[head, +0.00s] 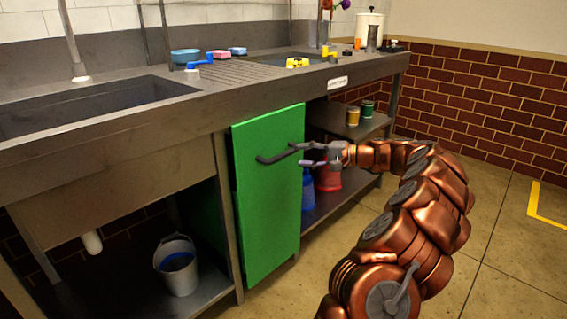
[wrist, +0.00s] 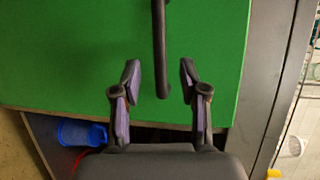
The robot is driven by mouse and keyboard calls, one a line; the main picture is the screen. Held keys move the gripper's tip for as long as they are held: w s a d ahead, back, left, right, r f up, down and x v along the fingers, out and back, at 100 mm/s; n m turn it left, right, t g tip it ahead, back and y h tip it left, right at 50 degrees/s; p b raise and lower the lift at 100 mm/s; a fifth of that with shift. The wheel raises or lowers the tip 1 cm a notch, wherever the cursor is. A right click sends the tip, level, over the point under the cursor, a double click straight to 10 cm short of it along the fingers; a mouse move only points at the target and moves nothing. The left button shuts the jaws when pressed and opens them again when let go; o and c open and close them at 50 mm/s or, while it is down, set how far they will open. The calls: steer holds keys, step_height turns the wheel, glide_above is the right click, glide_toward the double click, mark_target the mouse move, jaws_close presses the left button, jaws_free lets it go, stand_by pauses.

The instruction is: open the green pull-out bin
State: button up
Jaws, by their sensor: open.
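The green pull-out bin (head: 266,205) shows its flat front panel under the counter in the head view. Part of its green side shows behind the counter leg. A dark bar handle (head: 272,159) runs across the upper part of the panel. My gripper (head: 300,155) is in front of the panel at the handle's right end. In the wrist view the green panel (wrist: 75,50) fills the upper part. The handle (wrist: 160,45) comes down between the two spread fingertips of my gripper (wrist: 160,77), with a visible gap on each side. The gripper is open.
A grey sink counter (head: 215,105) stands above the bin. A bucket (head: 177,265) is at the lower left. Blue (head: 308,190) and red (head: 328,177) containers stand on the lower shelf to the right. Two jars (head: 353,115) are on the shelf above. The floor at right is clear.

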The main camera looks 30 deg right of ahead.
mark_target(286, 155)
steer(key=shift+b+x, duration=1.2)
steer(key=shift+x, duration=2.45)
steer(key=shift+a, duration=0.1)
jaws_close()
